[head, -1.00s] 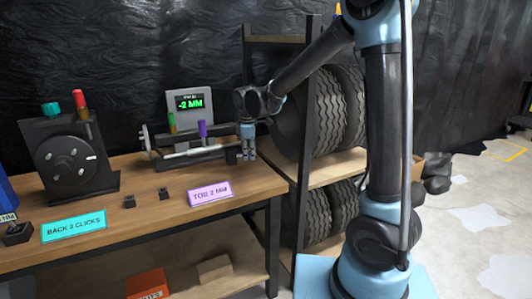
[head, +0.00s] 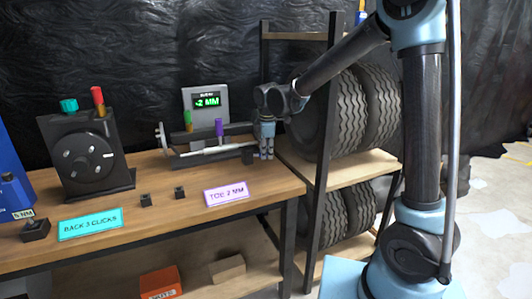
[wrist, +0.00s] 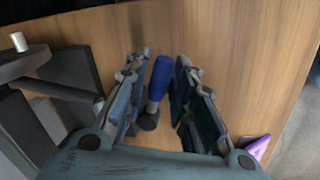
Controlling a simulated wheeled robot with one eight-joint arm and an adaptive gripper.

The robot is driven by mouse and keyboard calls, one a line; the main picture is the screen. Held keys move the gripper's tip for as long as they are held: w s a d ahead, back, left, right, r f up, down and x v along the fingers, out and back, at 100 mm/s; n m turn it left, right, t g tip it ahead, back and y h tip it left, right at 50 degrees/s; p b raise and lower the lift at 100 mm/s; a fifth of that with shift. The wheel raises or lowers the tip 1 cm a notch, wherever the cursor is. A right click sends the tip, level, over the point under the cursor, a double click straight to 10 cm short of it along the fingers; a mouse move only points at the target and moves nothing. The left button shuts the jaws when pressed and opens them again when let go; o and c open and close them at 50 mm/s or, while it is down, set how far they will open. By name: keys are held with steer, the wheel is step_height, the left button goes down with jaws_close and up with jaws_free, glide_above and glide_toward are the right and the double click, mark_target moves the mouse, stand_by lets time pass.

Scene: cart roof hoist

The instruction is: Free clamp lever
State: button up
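A blue-handled lever (wrist: 159,78) stands on a dark round base between my fingers in the wrist view. I take it to be the clamp lever. My gripper (wrist: 160,95) is open around it, with a gap visible on each side of the handle. In the head view my gripper (head: 266,153) points down at the right end of the toe rig (head: 215,151), and the blue lever is not discernible there.
A purple-edged "TOE 2 MM" sign (head: 226,194) lies at the bench's front. A black dial unit (head: 85,157) and a "BACK 3 CLICKS" sign (head: 90,224) are to the left. A tyre rack (head: 318,170) stands close on the right.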

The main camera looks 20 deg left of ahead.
steer(key=shift+o, duration=0.8)
step_height(320, 180, up, 12)
steer(key=s+d, duration=0.1)
steer(key=s, duration=0.1)
steer(key=shift+f, duration=0.2)
